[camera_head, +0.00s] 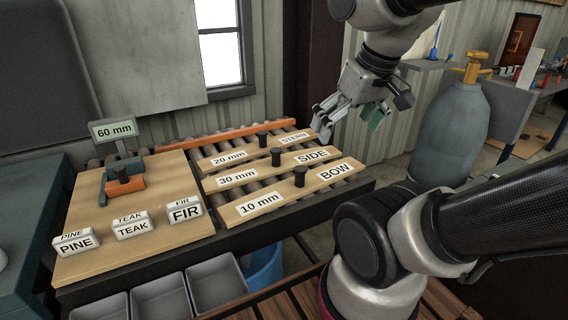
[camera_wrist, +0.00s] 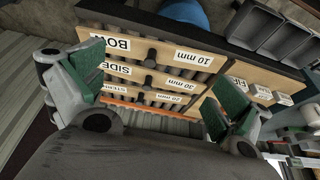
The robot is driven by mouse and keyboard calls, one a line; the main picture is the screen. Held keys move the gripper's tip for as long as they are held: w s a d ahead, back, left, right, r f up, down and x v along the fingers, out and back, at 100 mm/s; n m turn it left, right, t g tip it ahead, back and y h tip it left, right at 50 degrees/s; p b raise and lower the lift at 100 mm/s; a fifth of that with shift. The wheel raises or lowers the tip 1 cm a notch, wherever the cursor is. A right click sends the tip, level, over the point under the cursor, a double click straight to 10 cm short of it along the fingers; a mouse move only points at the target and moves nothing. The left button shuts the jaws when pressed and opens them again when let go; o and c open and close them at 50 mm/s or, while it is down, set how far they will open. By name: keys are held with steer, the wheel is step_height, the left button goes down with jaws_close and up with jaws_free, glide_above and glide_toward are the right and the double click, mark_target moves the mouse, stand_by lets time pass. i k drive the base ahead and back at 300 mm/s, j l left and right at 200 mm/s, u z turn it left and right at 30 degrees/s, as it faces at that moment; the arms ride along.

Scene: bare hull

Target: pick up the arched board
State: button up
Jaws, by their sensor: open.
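Three pale wooden boards with dark knobs lie side by side on a roller rack: the 10 mm BOW board (camera_head: 311,188), the 30 mm SIDE board (camera_head: 264,168) and the 20 mm STERN board (camera_head: 250,150). All look flat and straight here; I cannot tell which is the arched board. They also show in the wrist view, with the BOW board (camera_wrist: 135,50) farthest from my gripper. My gripper (camera_head: 352,115) hangs above the rack's right end near the STERN and SIDE labels. In the wrist view my gripper (camera_wrist: 150,92) has its green-padded fingers wide apart, with nothing between them.
Left of the boards, a wooden panel (camera_head: 80,208) carries PINE, TEAK and FIR blocks, an orange-and-teal tool (camera_head: 122,180) and a 60 mm sign (camera_head: 114,130). Grey bins (camera_head: 215,283) sit below in front. A grey gas cylinder (camera_head: 455,130) stands at right. An orange rail (camera_head: 238,132) runs behind.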

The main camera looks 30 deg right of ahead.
mark_target(277, 164)
steer(key=k+j+u, duration=0.1)
steer(key=j+u, duration=0.25)
steer(key=l+u, duration=0.1)
steer(key=u, duration=0.4)
steer(key=l+u, duration=0.1)
steer(key=u, duration=0.35)
steer(key=l+u, duration=0.1)
steer(key=u, duration=0.4)
steer(key=l+u, duration=0.1)
steer(key=u, duration=0.35)
steer(key=j+z, duration=0.1)
steer(key=j, duration=0.45)
steer(key=k+j, duration=0.1)
steer(key=j, duration=0.4)
steer(key=z, duration=2.6)
steer(key=i+l+u, duration=0.3)
steer(key=l, duration=0.35)
steer(key=i+l+u, duration=0.2)
steer(key=l, duration=0.2)
